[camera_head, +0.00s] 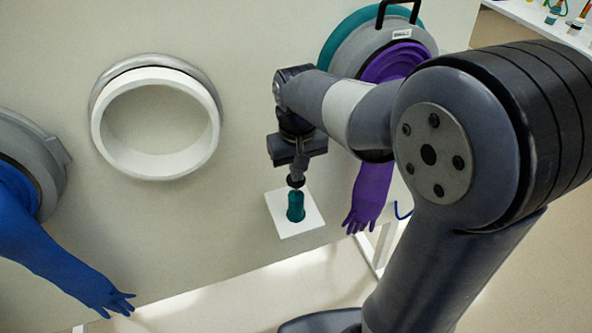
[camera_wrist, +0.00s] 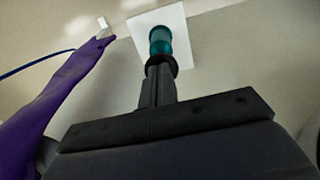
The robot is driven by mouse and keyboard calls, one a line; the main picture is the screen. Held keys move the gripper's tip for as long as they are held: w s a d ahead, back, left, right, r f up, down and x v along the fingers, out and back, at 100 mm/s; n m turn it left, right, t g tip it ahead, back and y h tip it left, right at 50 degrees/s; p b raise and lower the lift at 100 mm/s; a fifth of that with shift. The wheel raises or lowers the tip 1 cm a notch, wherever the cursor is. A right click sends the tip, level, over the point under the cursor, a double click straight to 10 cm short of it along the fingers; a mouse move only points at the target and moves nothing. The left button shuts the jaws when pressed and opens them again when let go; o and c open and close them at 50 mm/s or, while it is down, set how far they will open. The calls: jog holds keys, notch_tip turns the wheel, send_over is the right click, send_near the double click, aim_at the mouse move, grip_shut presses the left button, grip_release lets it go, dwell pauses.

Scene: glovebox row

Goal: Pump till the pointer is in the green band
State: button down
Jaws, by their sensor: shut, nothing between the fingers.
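The pump is a teal cylinder (camera_head: 296,207) with a dark round knob (camera_head: 296,182) on top, set on a white square plate (camera_head: 277,202) on the wall. My gripper (camera_head: 298,170) points down over the knob with its fingers shut and empty. In the wrist view, the fingertips (camera_wrist: 158,78) are at the dark knob (camera_wrist: 161,63), with the teal cylinder (camera_wrist: 160,40) beyond it. I cannot tell whether the fingertips touch the knob. No gauge, pointer or green band shows in either view.
A purple glove (camera_head: 370,195) hangs from a port just right of the pump; it also shows in the wrist view (camera_wrist: 60,95). A blue glove (camera_head: 60,260) hangs at left. An empty white-rimmed port (camera_head: 101,135) is in the wall. A white shelf (camera_head: 530,15) is at top right.

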notch_tip(320, 180, up, 10)
jog(key=shift+f+b, duration=0.15)
jog(key=shift+b, duration=0.3)
jog(key=shift+w, duration=0.1)
dwell(0.9)
jog(key=shift+w+a+r+b, duration=0.1)
jog(key=shift+w+r+b, duration=0.1)
jog(key=shift+r+b, duration=1.1)
jog(key=shift+w+a+r+b, duration=0.15)
jog(key=shift+r+b, duration=0.7)
jog(key=shift+b, duration=0.8)
jog(key=shift+d, duration=0.1)
notch_tip(320, 180, down, 14)
jog(key=shift+s+f+b, duration=0.1)
jog(key=shift+b, duration=0.3)
